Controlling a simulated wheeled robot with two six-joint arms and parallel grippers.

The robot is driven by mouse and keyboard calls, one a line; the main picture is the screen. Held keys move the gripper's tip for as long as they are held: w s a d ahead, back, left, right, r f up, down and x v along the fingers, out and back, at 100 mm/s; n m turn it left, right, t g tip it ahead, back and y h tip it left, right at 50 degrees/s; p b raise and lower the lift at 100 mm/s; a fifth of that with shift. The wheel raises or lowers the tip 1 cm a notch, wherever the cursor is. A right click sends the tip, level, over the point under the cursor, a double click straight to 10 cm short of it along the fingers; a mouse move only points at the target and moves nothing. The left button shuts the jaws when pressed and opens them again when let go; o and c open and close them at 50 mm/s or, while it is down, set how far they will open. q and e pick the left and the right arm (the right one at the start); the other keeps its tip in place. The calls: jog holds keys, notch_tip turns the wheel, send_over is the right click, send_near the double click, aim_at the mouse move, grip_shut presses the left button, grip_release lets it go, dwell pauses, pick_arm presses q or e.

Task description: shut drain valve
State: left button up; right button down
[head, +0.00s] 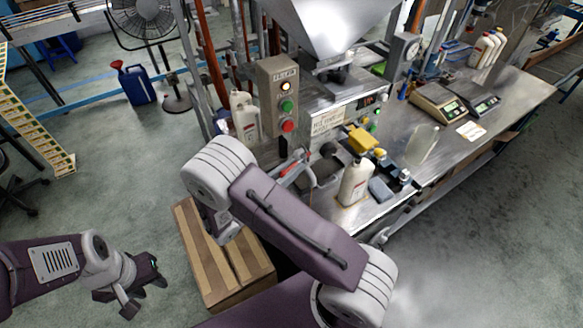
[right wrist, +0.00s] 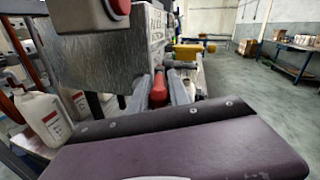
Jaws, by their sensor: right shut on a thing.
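The drain valve's red handle (head: 290,172) is low on the front of the filling machine, below the button box. In the right wrist view the red handle (right wrist: 159,89) sits between the grey fingers of my right gripper (right wrist: 168,92), which is shut on it. My right arm hides much of the valve and the gripper in the head view. I cannot see the valve's outlet or tell the handle's exact angle. My left gripper (head: 145,287) is open and empty, low over the floor at the left.
A button box (head: 281,98) stands above the handle. A white bottle (head: 354,182) stands on the steel bench (head: 402,150) under the yellow nozzle part (head: 362,140). The floor at left is clear around my left gripper.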

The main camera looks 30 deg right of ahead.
dwell(0.8)
jog(key=shift+w+m+g+h, duration=0.25)
jog(key=shift+m+g, duration=0.45)
jog(key=shift+g, duration=0.4)
jog(key=shift+w+a+m+g+h+b, duration=0.15)
jog(key=shift+w+m+g, duration=0.2)
jog(key=shift+g, duration=0.25)
jog(key=shift+w+m+g+h+b, duration=0.1)
jog(key=shift+w+m+g+b, duration=0.1)
jog(key=shift+m+g, duration=0.35)
pick_arm(q)
jog(key=shift+w+a+f, duration=0.15)
jog(key=shift+w+f, duration=0.1)
jog(key=shift+w, duration=0.4)
pick_arm(e)
jog(key=shift+s+g, duration=0.15)
jog(key=shift+g, duration=0.1)
jog(key=c, duration=1.4)
grip_release()
pick_arm(q)
jog(key=shift+f, duration=0.1)
pick_arm(e)
jog(key=shift+a, duration=0.1)
